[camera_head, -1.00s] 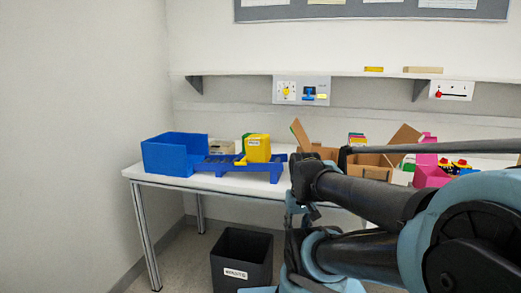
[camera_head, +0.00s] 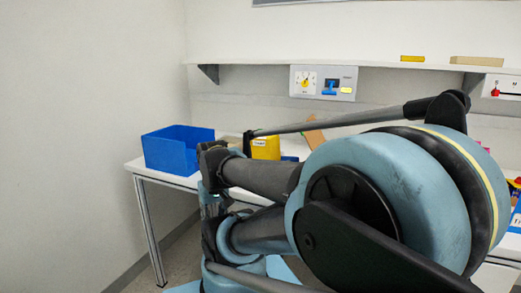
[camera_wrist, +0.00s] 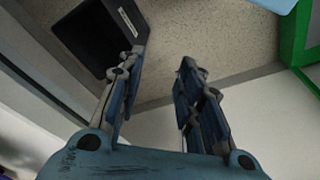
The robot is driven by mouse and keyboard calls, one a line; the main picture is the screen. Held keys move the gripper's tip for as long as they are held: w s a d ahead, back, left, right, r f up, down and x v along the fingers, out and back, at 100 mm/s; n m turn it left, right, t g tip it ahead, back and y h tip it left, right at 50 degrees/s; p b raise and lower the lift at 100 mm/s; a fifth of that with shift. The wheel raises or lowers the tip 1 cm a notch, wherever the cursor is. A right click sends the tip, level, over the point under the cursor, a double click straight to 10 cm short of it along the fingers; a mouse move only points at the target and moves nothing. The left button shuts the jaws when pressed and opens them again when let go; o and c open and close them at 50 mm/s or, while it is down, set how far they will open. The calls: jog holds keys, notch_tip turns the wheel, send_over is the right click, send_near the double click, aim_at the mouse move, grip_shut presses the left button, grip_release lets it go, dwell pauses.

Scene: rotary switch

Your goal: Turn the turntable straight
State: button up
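A white panel (camera_head: 323,82) is fixed to the wall just under the shelf. On its left half is a round yellow knob (camera_head: 305,83), the only rotary part I can make out; its exact angle is too small to read. My gripper (camera_wrist: 158,65) is open in the wrist view, its two fingers apart with nothing between them. It points down at the floor, away from the panel. In the head view I cannot make out the gripper; my arm fills the lower right, below the panel.
A blue bin (camera_head: 178,150) and a yellow box (camera_head: 265,148) stand on the white table under the panel. A black waste bin (camera_wrist: 95,40) is on the floor in the wrist view. A red-knobbed switch (camera_head: 495,92) is further right. The wall around the panel is free.

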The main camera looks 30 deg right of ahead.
jog(key=shift+w+a, duration=0.2)
jog(key=shift+w, duration=0.15)
jog(key=w+d+r+m+t+h, duration=0.1)
jog(key=w+d+r+t, duration=0.15)
jog(key=w+r, duration=0.65)
jog(key=w+d+r+m+t, duration=0.15)
jog(key=w+d+r, duration=0.25)
jog(key=w+r, duration=0.5)
jog(key=w+d+r+m+g, duration=0.2)
jog(key=w+d+r+m, duration=0.1)
jog(key=d, duration=0.5)
jog(key=w+d+r+m+g, duration=0.2)
jog(key=w+d+r+m, duration=0.1)
jog(key=d, duration=0.5)
jog(key=d+r+m+g+y, duration=0.1)
jog(key=d+r+m+g, duration=0.2)
jog(key=d, duration=1.5)
jog(key=shift+m+t, duration=0.35)
jog(key=shift+t, duration=0.05)
jog(key=f, duration=1.7)
jog(key=shift+s+a, duration=0.25)
jog(key=shift+s, duration=0.15)
